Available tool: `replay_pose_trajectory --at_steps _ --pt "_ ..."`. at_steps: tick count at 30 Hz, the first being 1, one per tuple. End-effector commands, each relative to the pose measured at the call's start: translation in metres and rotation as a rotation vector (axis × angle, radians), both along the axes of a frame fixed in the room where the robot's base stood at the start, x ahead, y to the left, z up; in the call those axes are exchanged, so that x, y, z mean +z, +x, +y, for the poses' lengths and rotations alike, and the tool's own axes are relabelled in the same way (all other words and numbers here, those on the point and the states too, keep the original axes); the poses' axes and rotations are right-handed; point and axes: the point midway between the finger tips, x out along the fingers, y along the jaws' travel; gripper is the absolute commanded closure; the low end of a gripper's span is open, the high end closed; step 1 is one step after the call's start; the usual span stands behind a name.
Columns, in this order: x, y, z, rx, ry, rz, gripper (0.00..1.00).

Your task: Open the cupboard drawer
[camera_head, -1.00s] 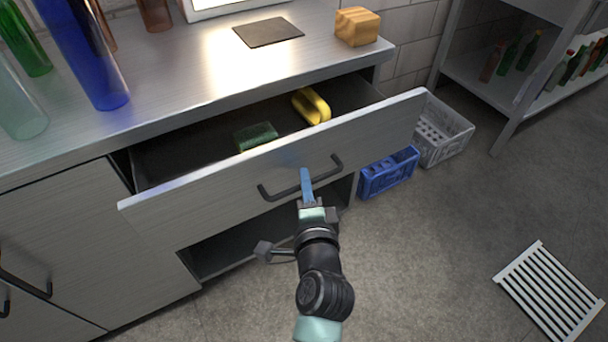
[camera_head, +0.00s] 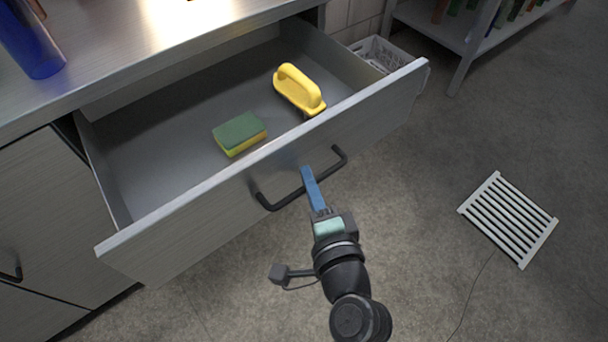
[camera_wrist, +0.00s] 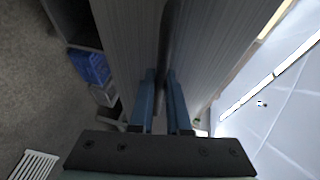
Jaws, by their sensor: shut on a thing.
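The cupboard drawer (camera_head: 390,92) stands far out from the cupboard, its grey inside showing. A green and yellow sponge (camera_head: 240,135) and a yellow-handled brush (camera_head: 299,90) lie in it. The drawer's dark bar handle (camera_head: 332,168) is on the front panel. My gripper (camera_head: 307,174) is shut on the handle near its middle. In the wrist view the blue fingers (camera_wrist: 161,84) close on either side of the dark handle (camera_wrist: 167,45), which runs away from the camera against the grey front.
A blue bottle (camera_head: 30,45) stands on the worktop at left. A white slatted grate (camera_head: 508,218) lies on the floor at right. A pale crate (camera_head: 385,52) and a shelf leg (camera_head: 463,70) stand behind the drawer. Floor in front is clear.

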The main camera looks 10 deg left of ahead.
Motion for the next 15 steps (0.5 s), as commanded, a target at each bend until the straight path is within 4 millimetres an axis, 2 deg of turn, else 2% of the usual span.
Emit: replay_pose_trajectory --at_steps 8,9,10,15 --pt "0.0001 -0.0002 0.0006 0.002 0.000 0.000 1.00" --pt "0.0001 -0.0002 0.0006 0.002 0.001 0.001 0.78" --pt "0.0001 -0.0001 0.0006 0.002 0.001 0.001 0.73" --pt "0.0001 0.0000 0.0004 0.001 0.001 0.001 0.73"
